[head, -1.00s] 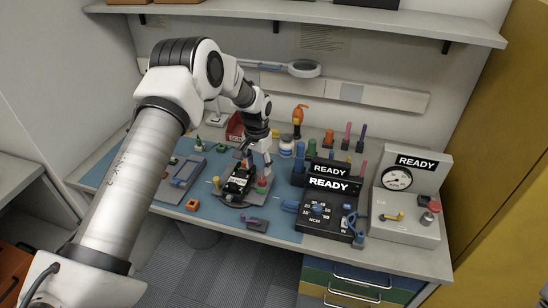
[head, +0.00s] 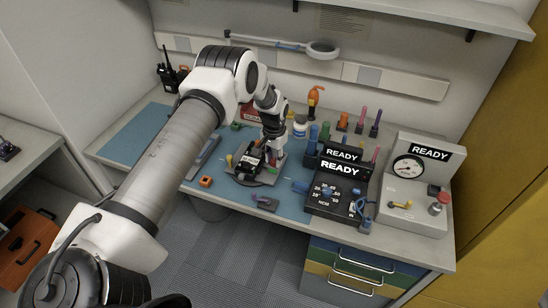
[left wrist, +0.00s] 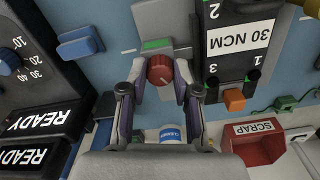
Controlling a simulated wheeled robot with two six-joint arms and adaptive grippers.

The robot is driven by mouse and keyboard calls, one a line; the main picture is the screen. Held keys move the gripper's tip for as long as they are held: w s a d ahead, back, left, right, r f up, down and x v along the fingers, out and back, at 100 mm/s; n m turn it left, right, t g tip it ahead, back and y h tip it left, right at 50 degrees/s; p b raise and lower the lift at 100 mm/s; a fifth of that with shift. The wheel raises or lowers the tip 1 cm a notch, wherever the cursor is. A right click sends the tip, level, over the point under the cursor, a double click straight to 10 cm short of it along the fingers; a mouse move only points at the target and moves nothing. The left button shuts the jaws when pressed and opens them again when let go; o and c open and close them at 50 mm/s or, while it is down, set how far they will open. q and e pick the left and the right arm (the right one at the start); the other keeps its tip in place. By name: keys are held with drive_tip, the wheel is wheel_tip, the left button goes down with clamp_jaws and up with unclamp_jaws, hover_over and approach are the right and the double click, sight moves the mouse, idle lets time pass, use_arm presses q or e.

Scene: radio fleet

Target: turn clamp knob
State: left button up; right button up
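The red clamp knob (left wrist: 160,70) sits on a grey clamp block (left wrist: 168,18) with a green label, in the left wrist view. My left gripper (left wrist: 160,82) is open, with one finger on each side of the knob; I cannot tell whether either touches it. In the head view my left gripper (head: 273,152) is down at the clamp fixture on the blue mat (head: 222,180) and partly hides the knob. A black device (head: 250,160) with a "30 NCM" label sits beside the knob; it also shows in the left wrist view (left wrist: 240,65). My right gripper is not in view.
A black torque box (head: 335,190) and a grey gauge box (head: 412,190), both reading READY, stand at the right. A red SCRAP bin (left wrist: 258,148) and a white-blue jar (left wrist: 170,135) are close to my gripper. An orange block (head: 205,181) lies on the mat.

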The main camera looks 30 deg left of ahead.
use_arm(q)
clamp_jaws()
drive_tip(key=shift+f+n+b, duration=0.15)
drive_tip(key=shift+n+b, duration=0.2)
drive_tip(key=shift+n, duration=0.05)
drive_tip(key=n+b, duration=0.1)
drive_tip(key=n, duration=0.1)
drive_tip(key=shift+n, duration=0.4)
drive_tip(key=n+b, duration=0.1)
drive_tip(key=n, duration=0.1)
drive_tip(key=shift+n, duration=0.3)
drive_tip(key=n, duration=0.2)
drive_tip(key=shift+n, duration=0.4)
drive_tip(key=n, duration=0.6)
drive_tip(key=shift+d, duration=0.1)
drive_tip(key=n, duration=0.6)
drive_tip(key=shift+s+f, duration=0.1)
